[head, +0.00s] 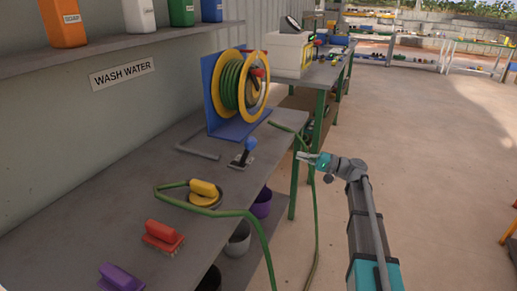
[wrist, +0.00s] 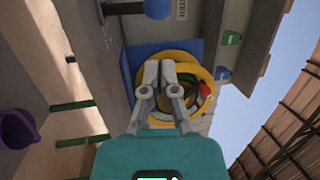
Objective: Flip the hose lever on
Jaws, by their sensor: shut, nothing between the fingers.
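A lever with a blue ball knob (head: 249,145) stands on a small dark base plate on the bench, in front of the hose reel. A blue ball, seemingly this knob (wrist: 157,9), shows at the top edge of the wrist view. The hose reel (head: 240,85) has yellow rims, green hose and a blue stand; it also shows behind my fingers in the wrist view (wrist: 192,52). My gripper (head: 301,157) is shut and empty, right of the lever and apart from it, out past the bench edge. Its fingertips (wrist: 159,71) are together in the wrist view.
Green hose (head: 263,240) hangs over the front edge. A shelf (head: 115,43) with bottles runs above.

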